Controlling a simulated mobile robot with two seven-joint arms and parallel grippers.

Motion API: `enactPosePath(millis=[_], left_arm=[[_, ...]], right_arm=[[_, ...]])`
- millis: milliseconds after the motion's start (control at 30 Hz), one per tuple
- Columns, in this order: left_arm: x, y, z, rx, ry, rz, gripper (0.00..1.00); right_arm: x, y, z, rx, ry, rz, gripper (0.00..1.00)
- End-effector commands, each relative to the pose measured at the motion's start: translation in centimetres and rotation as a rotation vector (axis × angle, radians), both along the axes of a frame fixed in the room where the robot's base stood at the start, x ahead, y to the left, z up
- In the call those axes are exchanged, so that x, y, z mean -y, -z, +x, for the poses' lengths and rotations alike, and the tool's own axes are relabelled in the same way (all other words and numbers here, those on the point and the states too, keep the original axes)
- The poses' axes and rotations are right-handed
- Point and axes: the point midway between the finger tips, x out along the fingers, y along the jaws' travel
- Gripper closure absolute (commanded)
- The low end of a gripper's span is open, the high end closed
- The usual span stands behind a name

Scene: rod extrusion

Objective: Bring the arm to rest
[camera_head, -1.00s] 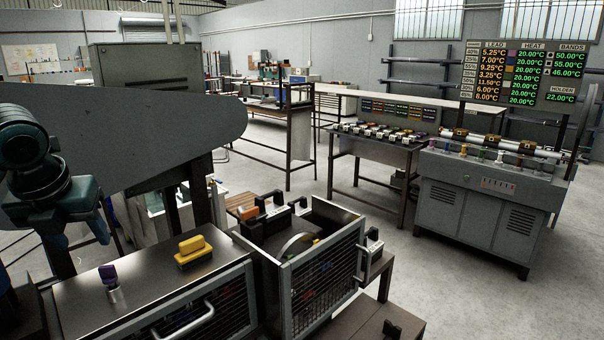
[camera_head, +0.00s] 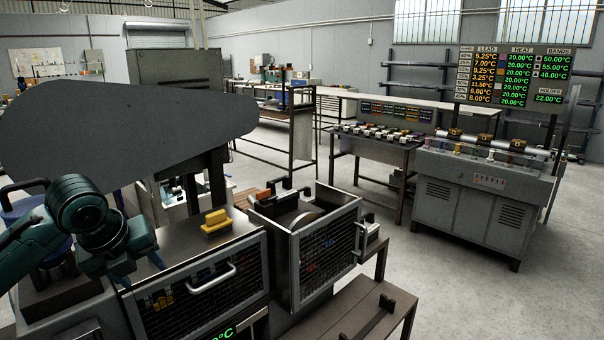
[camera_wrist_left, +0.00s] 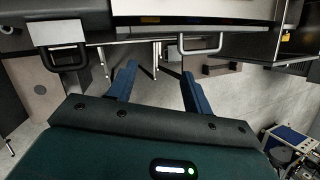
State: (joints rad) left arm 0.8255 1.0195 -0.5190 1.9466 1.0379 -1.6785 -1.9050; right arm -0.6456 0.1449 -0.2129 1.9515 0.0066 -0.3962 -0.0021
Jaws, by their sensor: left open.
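My left gripper (camera_head: 140,270) is dark green with blue fingers and hangs at the lower left of the head view, over the left end of a metal cabinet's top. In the left wrist view the gripper (camera_wrist_left: 159,72) shows its two blue fingers spread apart with nothing between them. The tips appear clear of the cabinet front and its handle (camera_wrist_left: 200,50). My right gripper is not in view.
The cabinet (camera_head: 212,293) has a mesh door and a yellow block (camera_head: 215,222) on top. An open mesh bin (camera_head: 325,255) stands right of it. A low bench (camera_head: 350,315) is in front. A grey console (camera_head: 483,200) stands farther right. Clear floor lies between.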

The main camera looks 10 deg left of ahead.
Motion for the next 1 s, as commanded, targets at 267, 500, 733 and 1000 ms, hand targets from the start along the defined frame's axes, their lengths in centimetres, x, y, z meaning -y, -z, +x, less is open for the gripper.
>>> enactPosePath(millis=[267,500,733,1000], left_arm=[[8.6,13.3,0.7,0.053,-0.381,-0.444,0.50],[14.8,23.8,-4.1,0.028,-0.872,-0.907,0.50],[17.7,30.7,-12.3,-0.012,-1.380,-1.283,0.50],[18.3,33.5,-19.4,-0.017,-1.726,-1.504,0.50]], right_arm=[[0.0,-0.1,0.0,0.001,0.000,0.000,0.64],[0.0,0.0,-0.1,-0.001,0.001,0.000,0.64],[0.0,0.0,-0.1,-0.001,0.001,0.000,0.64],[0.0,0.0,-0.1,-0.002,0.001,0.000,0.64]])
